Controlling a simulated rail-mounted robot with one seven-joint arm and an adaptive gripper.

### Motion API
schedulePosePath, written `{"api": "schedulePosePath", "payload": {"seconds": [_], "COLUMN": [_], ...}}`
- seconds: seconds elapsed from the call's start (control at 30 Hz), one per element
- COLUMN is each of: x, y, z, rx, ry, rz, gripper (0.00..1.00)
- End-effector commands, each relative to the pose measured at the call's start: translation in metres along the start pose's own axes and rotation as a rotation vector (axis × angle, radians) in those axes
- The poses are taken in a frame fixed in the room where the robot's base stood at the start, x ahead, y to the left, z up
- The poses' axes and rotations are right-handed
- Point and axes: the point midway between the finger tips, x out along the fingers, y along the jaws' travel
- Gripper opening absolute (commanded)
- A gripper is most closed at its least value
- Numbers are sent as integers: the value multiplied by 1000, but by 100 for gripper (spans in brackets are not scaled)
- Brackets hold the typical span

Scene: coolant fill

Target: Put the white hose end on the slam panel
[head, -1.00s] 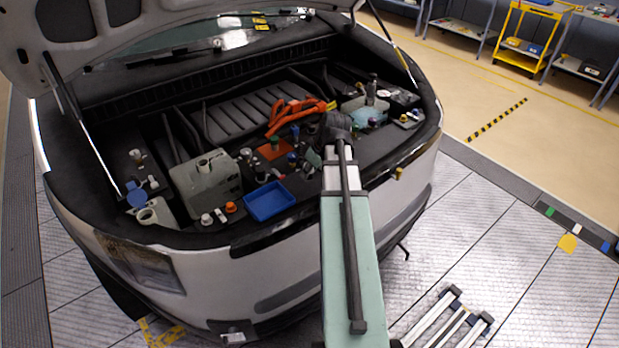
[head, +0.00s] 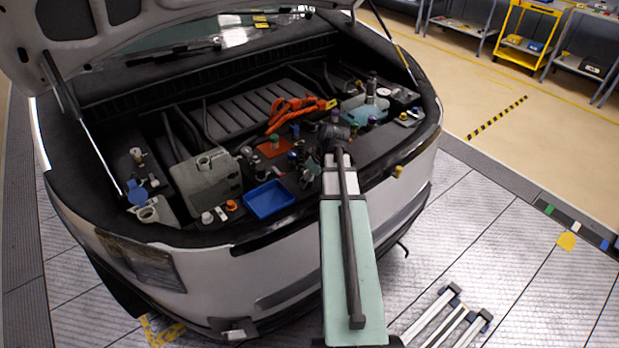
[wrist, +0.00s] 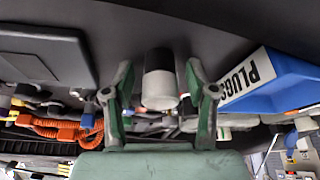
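In the wrist view a short cylinder, dark above and pale below, stands between my fingers; it looks like the white hose end (wrist: 160,88). My gripper (wrist: 158,66) is open, with a finger on each side of it and a visible gap at both sides. The cylinder's upper end meets the dark surface, which seems to be the slam panel (wrist: 220,25); I cannot tell whether it rests there. In the head view my gripper (head: 328,145) is over the front of the engine bay, by the slam panel (head: 378,150). My arm hides the hose end there.
A blue tray (head: 269,201) marked PLUGS lies left of my gripper; it is close in the wrist view (wrist: 275,85). A pale tank (head: 207,182), orange cables (head: 295,110) and several capped fittings crowd the bay. The raised hood (head: 85,30) overhangs the back left.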

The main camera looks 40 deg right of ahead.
Motion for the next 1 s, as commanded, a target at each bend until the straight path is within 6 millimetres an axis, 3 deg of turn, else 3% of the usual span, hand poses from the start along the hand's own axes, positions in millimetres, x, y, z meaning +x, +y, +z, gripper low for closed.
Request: {"api": "schedulePosePath", "payload": {"seconds": [0.47,1.0], "x": [-14,-97], "y": [0,0], "z": [-1,-1], "rx": [0,0], "ry": [1,2], "rz": [1,3], "gripper": [57,57]}}
